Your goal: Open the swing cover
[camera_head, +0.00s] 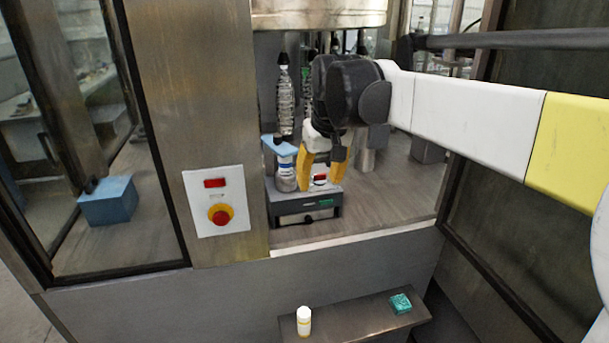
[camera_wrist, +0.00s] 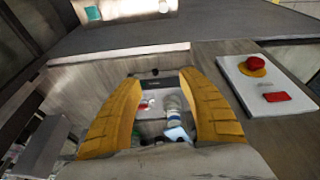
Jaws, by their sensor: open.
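A small labeller (camera_head: 308,213) with a dark grey base and light blue upper parts stands on the floor of the machine's open bay. A pale cylinder like a reel (camera_head: 286,176) sits at its left side. I cannot make out for sure which part is the swing cover. My gripper (camera_head: 321,180) points down over the labeller's right part, its yellow fingers apart and partly hiding it. In the wrist view, my gripper (camera_wrist: 162,78) is open with nothing held. The labeller's pale cylinder (camera_wrist: 174,104) and light blue part (camera_wrist: 178,133) show between the fingers. Whether the fingers touch the labeller cannot be told.
A steel post with a white panel and red stop button (camera_head: 220,214) stands left of the bay. Bottle-like parts (camera_head: 284,100) hang above the labeller. A shelf (camera_head: 355,318) below carries a white bottle (camera_head: 303,321) and a green box (camera_head: 400,303).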

